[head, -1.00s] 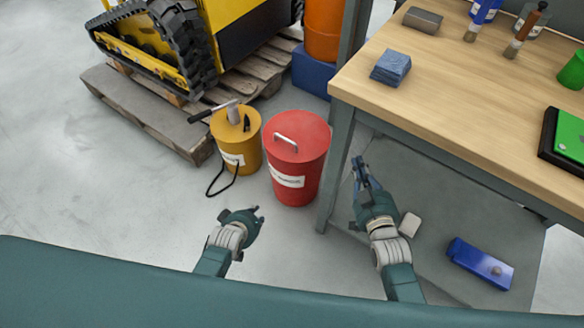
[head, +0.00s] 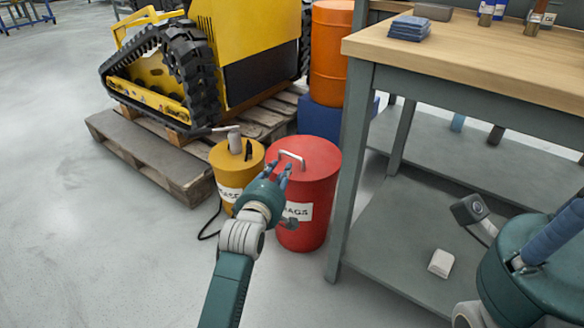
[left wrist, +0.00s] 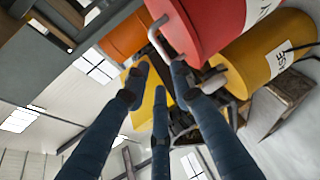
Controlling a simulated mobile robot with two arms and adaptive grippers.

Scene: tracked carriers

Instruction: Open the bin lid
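The red bin (head: 322,210) has a white label and stands on the floor beside the bench leg. Its round red lid (head: 318,152) is shut on it and carries a grey arched handle (head: 291,157). My left gripper (head: 283,174) is at the near side of the lid, just below the handle. In the left wrist view its three fingers (left wrist: 159,80) are spread and empty, and the handle (left wrist: 157,36) lies just beyond the tips. My right gripper (head: 556,232) is large at the lower right, cut off by the picture edge; its finger state is unclear.
A yellow can (head: 228,178) with a spout stands close left of the bin. A wooden pallet (head: 150,160) with a yellow tracked machine is behind. The workbench (head: 470,65) and its lower shelf (head: 420,215) border the right. The floor at front left is clear.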

